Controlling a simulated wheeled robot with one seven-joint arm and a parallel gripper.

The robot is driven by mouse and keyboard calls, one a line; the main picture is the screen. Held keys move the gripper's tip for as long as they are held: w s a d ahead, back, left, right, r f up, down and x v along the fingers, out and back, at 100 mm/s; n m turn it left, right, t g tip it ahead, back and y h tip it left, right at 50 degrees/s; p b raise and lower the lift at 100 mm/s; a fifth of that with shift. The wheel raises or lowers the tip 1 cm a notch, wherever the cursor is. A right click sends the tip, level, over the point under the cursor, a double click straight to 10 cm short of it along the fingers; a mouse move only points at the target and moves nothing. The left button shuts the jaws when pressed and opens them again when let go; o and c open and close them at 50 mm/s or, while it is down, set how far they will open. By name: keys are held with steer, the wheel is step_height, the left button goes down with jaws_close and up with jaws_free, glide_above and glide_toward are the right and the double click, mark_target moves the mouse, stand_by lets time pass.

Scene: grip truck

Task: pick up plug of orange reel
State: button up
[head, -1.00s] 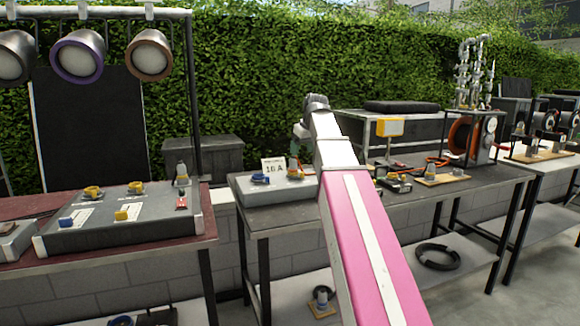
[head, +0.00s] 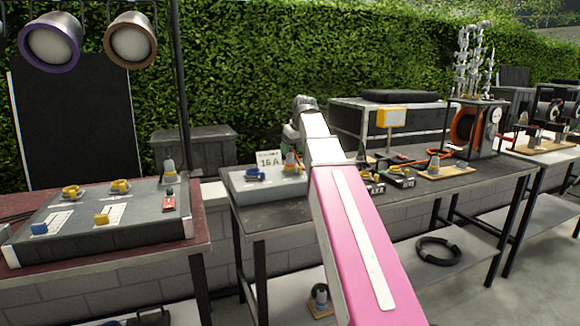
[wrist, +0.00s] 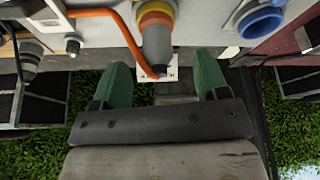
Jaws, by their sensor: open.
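The orange reel (head: 464,127) stands at the back right of the middle bench. Its orange cable (head: 428,156) runs over the bench top towards the left, and an orange cable (wrist: 108,15) also crosses the wrist view. A grey plug with a yellow and orange collar (wrist: 157,42) points between my fingers in the wrist view. I cannot tell whether the orange cable joins it. My gripper (wrist: 162,64) is open, with green fingers on either side of the plug's end and gaps showing. In the head view my arm partly hides my gripper (head: 293,141).
A grey box (head: 250,186) with blue and yellow sockets and a 16 A card (head: 269,159) lies by my gripper. Another plug (head: 433,163) stands on a wooden base. A sloped control desk (head: 110,215) is at left. A black cable coil (head: 438,250) lies on the lower shelf.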

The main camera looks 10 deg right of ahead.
mark_target(292, 152)
steer(key=shift+x, duration=2.55)
steer(key=shift+w+d, duration=0.1)
steer(key=shift+d, duration=0.05)
steer(key=c, duration=1)
